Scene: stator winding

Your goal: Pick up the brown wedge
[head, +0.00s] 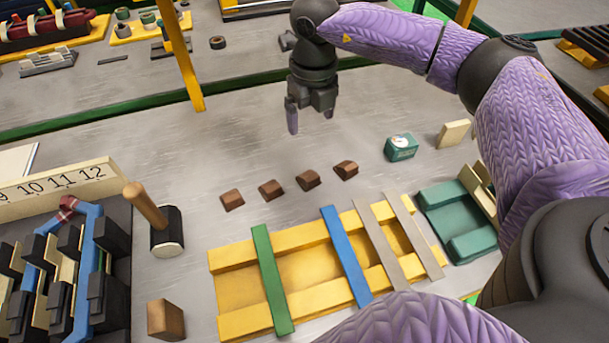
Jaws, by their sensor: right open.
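Several small brown wedges lie in a slanting row on the grey table in the middle of the head view: the leftmost wedge (232,200), a second wedge (271,190), a third wedge (308,180) and the rightmost wedge (345,170). They lie apart from one another. My right gripper (310,120) is open, points down and appears empty. It is above the table, higher in the picture than the row, and touches no wedge. A larger brown block (165,320) stands at the lower left. My left gripper does not show.
A yellow tray (232,254) with green, blue and grey strips across it lies below the row. A mallet (165,230) and a numbered slotted fixture (60,190) are at left. A green box (401,147) and a green holder (452,208) are at right. A yellow post (187,70) rises behind.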

